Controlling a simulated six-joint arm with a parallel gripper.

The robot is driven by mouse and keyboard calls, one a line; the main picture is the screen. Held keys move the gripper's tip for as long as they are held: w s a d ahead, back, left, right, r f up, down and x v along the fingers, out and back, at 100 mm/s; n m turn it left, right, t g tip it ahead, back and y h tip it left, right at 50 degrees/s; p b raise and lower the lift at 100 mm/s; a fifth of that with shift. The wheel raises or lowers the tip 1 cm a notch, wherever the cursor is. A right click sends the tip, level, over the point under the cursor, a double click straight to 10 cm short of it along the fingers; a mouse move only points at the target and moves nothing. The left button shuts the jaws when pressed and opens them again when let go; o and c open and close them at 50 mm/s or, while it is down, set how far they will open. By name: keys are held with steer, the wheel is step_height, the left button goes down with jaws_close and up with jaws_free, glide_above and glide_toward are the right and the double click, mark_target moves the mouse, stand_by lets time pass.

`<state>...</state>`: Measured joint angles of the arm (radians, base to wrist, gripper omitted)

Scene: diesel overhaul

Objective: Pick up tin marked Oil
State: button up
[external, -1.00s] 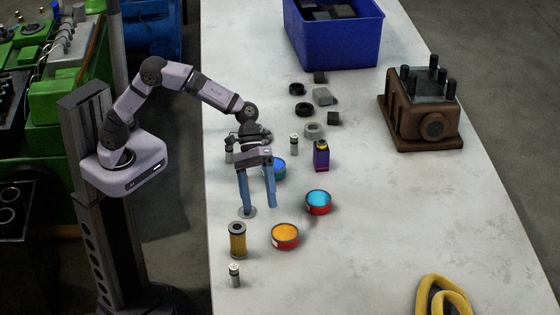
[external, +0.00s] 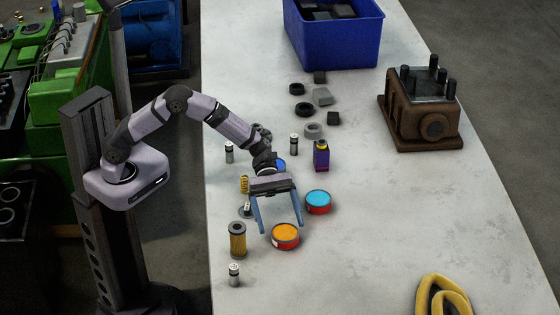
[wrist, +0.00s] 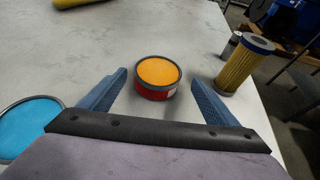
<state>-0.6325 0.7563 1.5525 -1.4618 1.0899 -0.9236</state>
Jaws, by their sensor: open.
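A red tin with an orange top (external: 285,236) stands on the bench. In the wrist view the orange-topped tin (wrist: 158,76) lies ahead between my fingertips. A red tin with a light blue top (external: 318,202) stands to its right; it shows at the left of the wrist view (wrist: 28,128). A third, blue-topped tin (external: 280,164) is partly hidden behind my wrist. No lettering is readable, so I cannot tell which tin says Oil. My gripper (external: 279,228) is open and empty, its fingers pointing at the orange-topped tin; contact is not clear.
A yellow filter (external: 237,240) and a small silver cylinder (external: 234,275) stand left of the orange-topped tin. A purple bottle (external: 321,156) is behind. A blue crate (external: 335,35), brown metal block (external: 422,115) and yellow loop (external: 443,298) lie farther off. The bench's right side is mostly clear.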

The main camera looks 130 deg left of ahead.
mark_target(284, 230)
steer(key=shift+p+x, duration=0.8)
steer(key=shift+x, duration=1.8)
steer(key=shift+w+a, duration=0.1)
steer(key=shift+a, duration=0.05)
steer(key=c, duration=1.4)
steer(key=shift+r, duration=0.1)
steer(key=shift+r, duration=0.1)
